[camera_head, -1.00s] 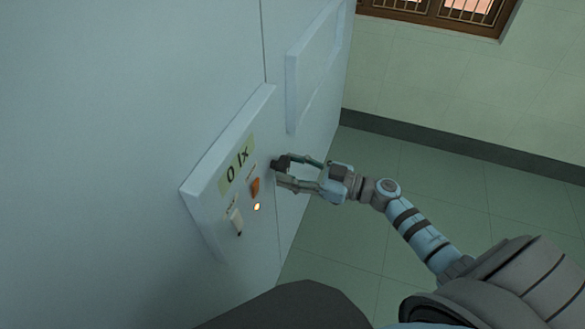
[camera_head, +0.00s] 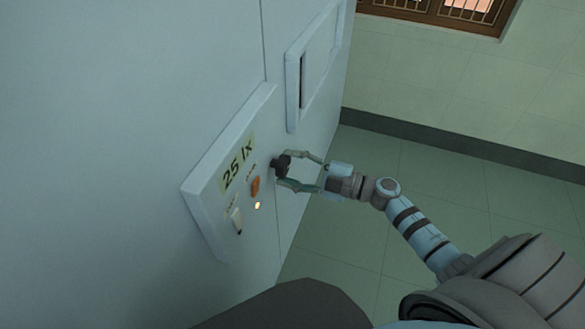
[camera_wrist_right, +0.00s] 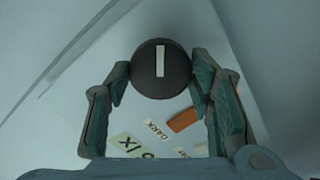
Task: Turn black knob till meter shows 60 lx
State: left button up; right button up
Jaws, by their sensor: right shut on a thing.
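The black knob (camera_head: 281,165) is on the right part of the control panel (camera_head: 208,196) on the pale cabinet. My right gripper (camera_head: 283,171) is shut on it. In the right wrist view the knob (camera_wrist_right: 161,68) is a dark round cap with a white mark that stands nearly upright, and the fingers of my right gripper (camera_wrist_right: 161,82) touch it on both sides. The meter (camera_head: 238,162) on the panel reads 25 lx in the head view; the wrist view shows only part of its display (camera_wrist_right: 135,150). My left gripper is out of view.
A framed window (camera_head: 290,90) with a dark gap is above. Open floor (camera_head: 350,240) lies to the right.

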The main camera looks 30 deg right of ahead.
jog(key=n+b, duration=0.1)
jog(key=n, duration=0.4)
jog(key=shift+f+n+b, duration=0.2)
jog(key=shift+n+b, duration=0.1)
jog(key=shift+b, duration=0.1)
jog(key=n+b, duration=0.1)
jog(key=n, duration=0.2)
jog(key=shift+r+n+b, duration=0.1)
jog(key=shift+n+b, duration=0.8)
jog(key=shift+n, duration=0.8)
jog(key=o, duration=1.2)
jog(key=v, duration=1.2)
